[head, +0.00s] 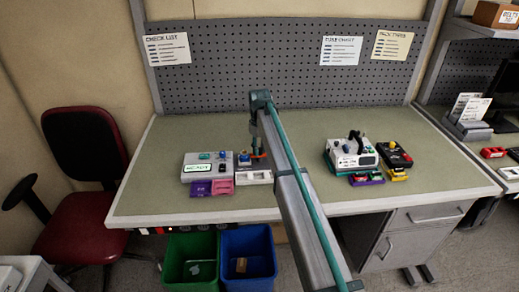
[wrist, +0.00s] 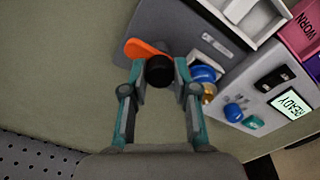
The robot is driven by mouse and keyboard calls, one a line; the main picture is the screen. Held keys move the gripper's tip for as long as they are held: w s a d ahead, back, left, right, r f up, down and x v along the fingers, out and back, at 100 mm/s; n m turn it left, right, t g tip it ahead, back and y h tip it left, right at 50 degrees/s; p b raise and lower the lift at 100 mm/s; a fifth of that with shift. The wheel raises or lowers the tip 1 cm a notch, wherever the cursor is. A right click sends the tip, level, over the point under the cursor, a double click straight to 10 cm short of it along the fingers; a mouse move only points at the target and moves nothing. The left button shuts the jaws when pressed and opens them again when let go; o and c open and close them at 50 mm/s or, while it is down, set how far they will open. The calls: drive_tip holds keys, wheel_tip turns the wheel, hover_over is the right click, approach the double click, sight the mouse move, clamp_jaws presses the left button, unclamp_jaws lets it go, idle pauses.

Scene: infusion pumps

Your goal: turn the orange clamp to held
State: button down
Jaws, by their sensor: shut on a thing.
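The orange clamp (wrist: 147,48) shows in the wrist view as an orange lever pointing left from a black round hub (wrist: 160,72). It sits at the edge of a dark grey plate beside the pump. My gripper (wrist: 159,66) has its two fingers closed on either side of the black hub. In the head view a bit of the orange lever (head: 262,156) shows beside my arm, which covers most of the clamp. The white pump (head: 222,158) has a lit screen (wrist: 291,104) reading READY and stands right of my gripper in the wrist view.
A blue knob on a brass fitting (wrist: 205,82) is close beside my right finger. A white divided tray (head: 254,177), a pink tray (head: 220,187) and a purple tray (head: 201,189) line the bench front. A second pump (head: 352,155) stands to the right. The left bench is bare.

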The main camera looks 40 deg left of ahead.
sight(260, 149)
idle(0.3)
drive_tip(key=c, duration=0.9)
unclamp_jaws()
drive_tip(key=shift+r, duration=0.15)
wheel_tip(260, 149, up, 12)
drive_tip(key=shift+f, duration=0.1)
